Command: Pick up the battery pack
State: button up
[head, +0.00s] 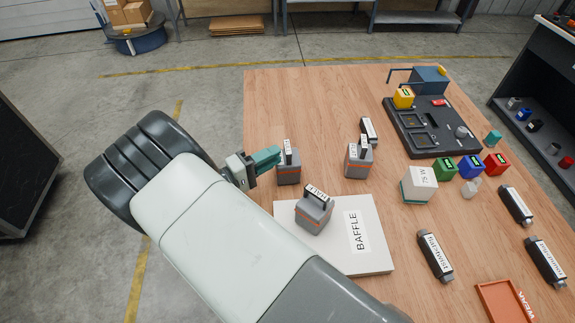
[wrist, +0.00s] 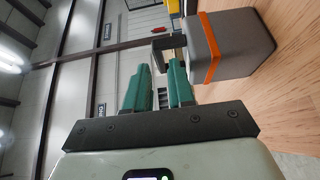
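Grey blocks with orange bands and top handles look like battery packs; I cannot tell which one the task means. One (head: 289,175) stands upright on the table just right of my gripper (head: 266,158). Another (head: 313,216), labelled HALF, sits on the white BAFFLE board. A third (head: 357,168) stands further right. In the wrist view my gripper (wrist: 160,80) has two green fingers with a gap between them and nothing held. A pack (wrist: 230,45) is at upper right there, its dark handle (wrist: 168,42) just ahead of the fingertips. Contact is unclear.
The white BAFFLE board (head: 374,258) lies in front of the nearest pack. A white 75 W box (head: 417,186), small coloured blocks and several black labelled pieces stand to the right. A dark fixture tray (head: 425,135) is at the back right. The table's back left is clear.

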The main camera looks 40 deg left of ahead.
aim_at(287, 147)
jog(key=x, duration=0.5)
jog(key=shift+w, duration=0.25)
grip_shut()
jog(key=shift+r, duration=0.1)
dwell(1.1)
